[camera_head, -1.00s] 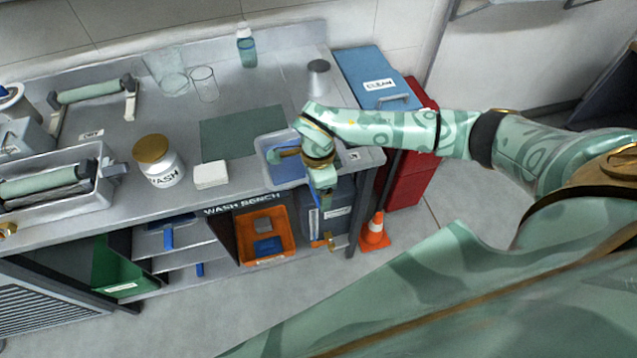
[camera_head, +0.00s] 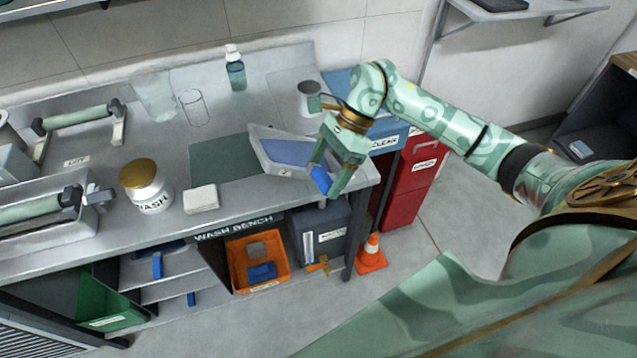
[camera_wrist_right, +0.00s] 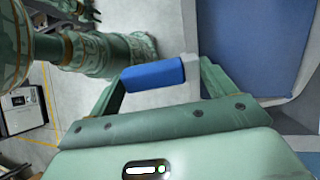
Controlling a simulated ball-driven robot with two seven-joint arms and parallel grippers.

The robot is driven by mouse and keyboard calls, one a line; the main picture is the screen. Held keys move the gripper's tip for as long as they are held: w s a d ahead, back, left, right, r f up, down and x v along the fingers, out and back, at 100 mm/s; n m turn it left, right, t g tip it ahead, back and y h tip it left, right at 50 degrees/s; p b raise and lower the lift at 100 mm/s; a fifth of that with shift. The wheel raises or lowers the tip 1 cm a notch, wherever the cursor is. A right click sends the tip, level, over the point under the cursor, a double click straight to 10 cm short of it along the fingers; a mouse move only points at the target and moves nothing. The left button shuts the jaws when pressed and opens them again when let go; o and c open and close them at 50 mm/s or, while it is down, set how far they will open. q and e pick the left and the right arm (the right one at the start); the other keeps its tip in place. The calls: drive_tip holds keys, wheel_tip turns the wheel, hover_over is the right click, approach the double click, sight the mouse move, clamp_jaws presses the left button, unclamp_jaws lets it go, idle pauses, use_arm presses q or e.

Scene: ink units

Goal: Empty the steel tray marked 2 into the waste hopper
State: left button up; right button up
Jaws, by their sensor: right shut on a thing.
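The steel tray (camera_head: 256,146) is at the bench's right front, with a blue surface inside and a small label on its near side whose number I cannot read. It looks tilted, and also shows at the right of the right wrist view (camera_wrist_right: 198,50). My right gripper (camera_head: 330,182) is shut on a blue grip (camera_wrist_right: 152,74) at the tray's right end; the join is not clear. What looks like my left gripper (camera_wrist_right: 88,11) is small in the right wrist view; its jaw state is unclear. No hopper can be made out by its label.
A steel cup (camera_head: 310,98) stands behind the tray. A green mat (camera_head: 225,158), white block (camera_head: 201,198) and wash jar (camera_head: 147,186) lie left. Below are an orange crate (camera_head: 240,272) and a dark labelled bin (camera_head: 322,222). A cone (camera_head: 371,254) and red cabinet (camera_head: 408,190) stand right.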

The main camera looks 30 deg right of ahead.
drive_tip(key=d+y+b, duration=0.1)
drive_tip(key=b, duration=0.1)
drive_tip(key=d+r+y+b, duration=0.1)
drive_tip(key=b, duration=0.1)
drive_tip(key=d+r+y+b, duration=0.1)
drive_tip(key=d+b, duration=0.1)
drive_tip(key=shift+w+d+g+y, duration=0.1)
drive_tip(key=shift+w+g+y, duration=0.2)
drive_tip(key=shift+w, duration=0.05)
use_arm(q)
wheel_tip(320, 180, down, 9)
drive_tip(key=s+b, duration=0.2)
drive_tip(key=b, duration=0.1)
drive_tip(key=shift+f+g, duration=0.15)
drive_tip(key=shift+g, duration=0.25)
use_arm(e)
drive_tip(key=shift+w+d+r+y, duration=0.1)
drive_tip(key=shift+d+r+y, duration=0.45)
drive_tip(key=shift+d, duration=0.25)
use_arm(q)
drive_tip(key=shift+s+a, duration=0.1)
idle(1.6)
